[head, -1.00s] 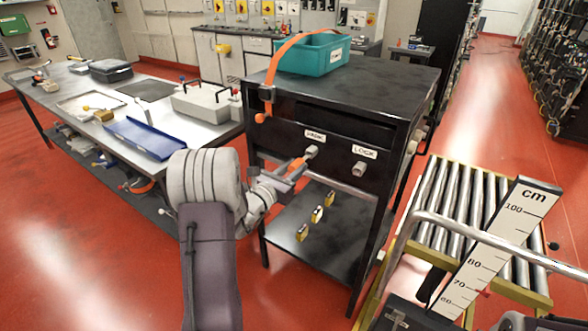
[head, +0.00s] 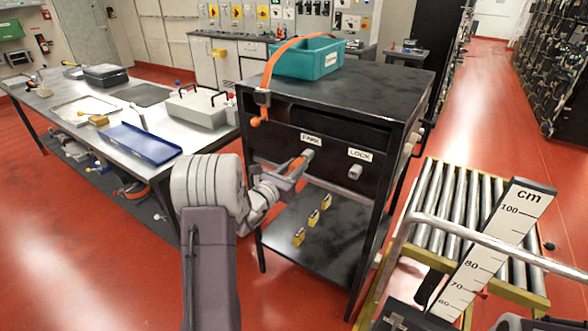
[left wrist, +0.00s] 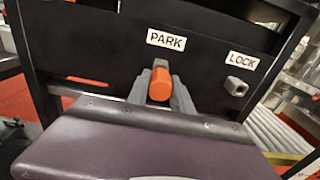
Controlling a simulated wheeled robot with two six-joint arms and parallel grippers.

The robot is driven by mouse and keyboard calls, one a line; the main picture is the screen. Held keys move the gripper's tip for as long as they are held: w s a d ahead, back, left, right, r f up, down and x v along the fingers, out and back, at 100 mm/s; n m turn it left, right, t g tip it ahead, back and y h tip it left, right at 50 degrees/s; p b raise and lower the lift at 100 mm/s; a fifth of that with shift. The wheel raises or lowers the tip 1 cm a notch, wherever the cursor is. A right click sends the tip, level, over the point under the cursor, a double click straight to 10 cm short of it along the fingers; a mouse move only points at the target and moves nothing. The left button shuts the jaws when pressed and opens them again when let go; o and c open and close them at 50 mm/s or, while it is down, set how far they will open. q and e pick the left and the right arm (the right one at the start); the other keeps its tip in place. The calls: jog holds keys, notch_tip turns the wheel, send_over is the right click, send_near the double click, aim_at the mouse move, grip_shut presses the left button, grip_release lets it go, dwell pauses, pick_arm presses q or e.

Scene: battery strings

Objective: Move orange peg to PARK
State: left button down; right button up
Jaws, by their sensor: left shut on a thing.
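The orange peg (left wrist: 160,84) is between the fingers of my left gripper (left wrist: 161,88), just below the PARK label (left wrist: 166,40) in the left wrist view. In the head view my left gripper (head: 293,170) is shut on the orange peg (head: 298,163). The peg points at the grey PARK socket (head: 307,154) on the black cabinet front, and its far end meets the socket in the picture. How deep it sits is hidden. The LOCK socket (head: 355,172) is to the right, grey and empty; it also shows in the left wrist view (left wrist: 236,86). My right gripper is not in view.
The black cabinet (head: 390,88) carries a teal bin (head: 300,62) on top, and an orange strap (head: 267,75) hangs at its left corner. A roller conveyor (head: 445,215) with a cm scale (head: 497,240) stands at right.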

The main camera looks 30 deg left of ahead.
pick_arm(q)
jog(key=shift+w, duration=0.85)
jog(key=c, duration=1.1)
grip_release()
jog(key=shift+o, duration=0.2)
jog(key=s, duration=0.9)
jog(key=shift+a, duration=0.3)
